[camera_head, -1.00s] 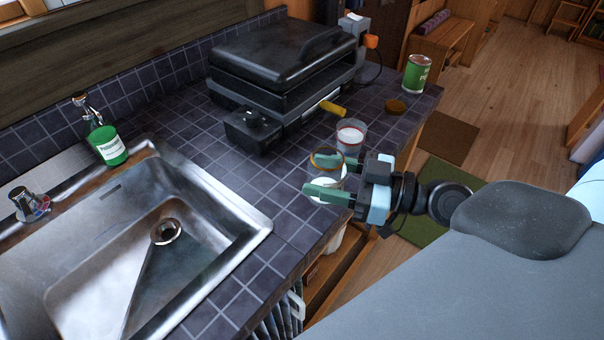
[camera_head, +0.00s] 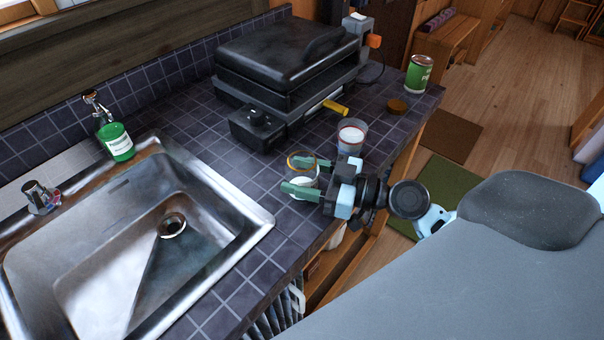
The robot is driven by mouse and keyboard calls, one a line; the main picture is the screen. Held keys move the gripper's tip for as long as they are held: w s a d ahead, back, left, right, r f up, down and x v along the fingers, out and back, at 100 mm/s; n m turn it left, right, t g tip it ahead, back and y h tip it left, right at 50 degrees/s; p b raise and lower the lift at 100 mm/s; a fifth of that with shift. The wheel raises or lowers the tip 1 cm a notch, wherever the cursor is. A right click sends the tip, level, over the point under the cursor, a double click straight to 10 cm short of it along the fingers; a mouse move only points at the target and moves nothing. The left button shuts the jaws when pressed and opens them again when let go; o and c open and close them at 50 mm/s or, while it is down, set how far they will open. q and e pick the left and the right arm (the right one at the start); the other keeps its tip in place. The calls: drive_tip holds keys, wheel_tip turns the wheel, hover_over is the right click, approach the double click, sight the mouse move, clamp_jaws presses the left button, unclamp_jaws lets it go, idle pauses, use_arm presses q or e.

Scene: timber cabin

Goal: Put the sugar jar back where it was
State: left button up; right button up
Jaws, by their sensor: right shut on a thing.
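My right gripper (camera_head: 296,177) comes in from the right over the tiled counter. It is shut on a clear glass jar (camera_head: 302,161) with a gold-brown rim and white contents low inside, which I take as the sugar jar. The jar is upright and open at the top, with the green fingers on either side of it. I cannot tell whether its base touches the counter. A second glass jar (camera_head: 351,137) with white contents stands behind it to the right. A round brown lid (camera_head: 397,106) lies farther back. My left gripper is not in view.
A black grill (camera_head: 285,80) with a yellow-tipped handle stands behind the jars. A green can (camera_head: 419,73) is at the counter's far right corner. The steel sink (camera_head: 150,240) and green soap bottle (camera_head: 117,142) are left. Bare tiles (camera_head: 235,180) lie between sink and jar.

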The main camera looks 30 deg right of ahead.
drive_tip(key=shift+f, duration=0.15)
drive_tip(key=o, duration=1.1)
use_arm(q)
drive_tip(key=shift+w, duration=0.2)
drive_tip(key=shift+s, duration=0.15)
